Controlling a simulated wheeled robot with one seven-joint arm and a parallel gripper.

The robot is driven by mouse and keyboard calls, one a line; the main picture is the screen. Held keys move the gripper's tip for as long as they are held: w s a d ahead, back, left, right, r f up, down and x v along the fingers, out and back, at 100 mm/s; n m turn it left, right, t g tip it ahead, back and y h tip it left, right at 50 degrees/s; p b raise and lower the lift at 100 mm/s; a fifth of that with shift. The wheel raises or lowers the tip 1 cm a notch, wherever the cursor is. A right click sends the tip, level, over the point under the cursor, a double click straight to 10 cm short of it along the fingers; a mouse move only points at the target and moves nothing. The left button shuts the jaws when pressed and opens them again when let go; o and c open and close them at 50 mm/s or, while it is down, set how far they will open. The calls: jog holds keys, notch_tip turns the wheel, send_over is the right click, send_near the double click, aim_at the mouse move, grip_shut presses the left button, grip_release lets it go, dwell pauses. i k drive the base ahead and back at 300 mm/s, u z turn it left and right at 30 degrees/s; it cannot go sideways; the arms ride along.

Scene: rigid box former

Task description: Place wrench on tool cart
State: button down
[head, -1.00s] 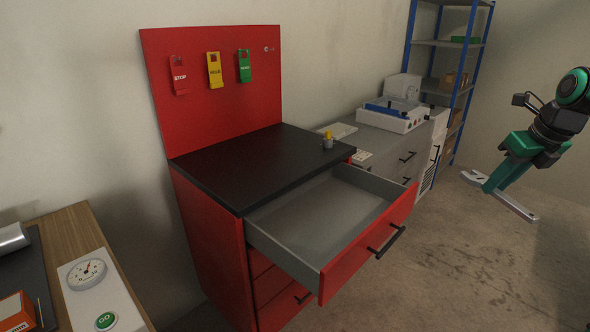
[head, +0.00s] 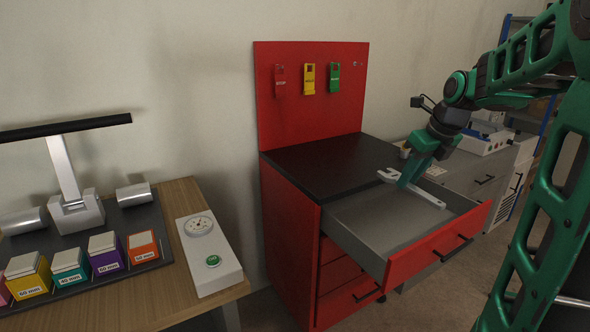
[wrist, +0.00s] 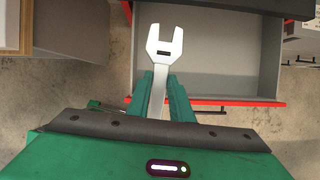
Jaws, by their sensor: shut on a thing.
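The silver wrench (head: 424,195) is held by my gripper (head: 405,184), which is shut on its shank. In the head view the wrench shows over the open drawer of the red tool cart (head: 292,222). In the wrist view the open jaw of the wrench (wrist: 164,45) points away from my gripper (wrist: 160,92), over the left part of the drawer. The cart's black top (head: 318,162) is behind the wrench and bare in its middle. The height of the wrench above the drawer is hard to judge.
The open drawer (head: 372,231) is empty and juts out from the cart. A red back panel (head: 312,110) carries several tags. A wooden bench (head: 155,292) with a lamp (head: 72,196), coloured blocks and a gauge panel (head: 208,256) stands at the left. Grey cabinets (head: 473,175) stand at the right.

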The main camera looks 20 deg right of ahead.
aim_at(345, 168)
jog(key=u, duration=0.25)
jog(key=i, duration=1)
jog(key=z, duration=0.05)
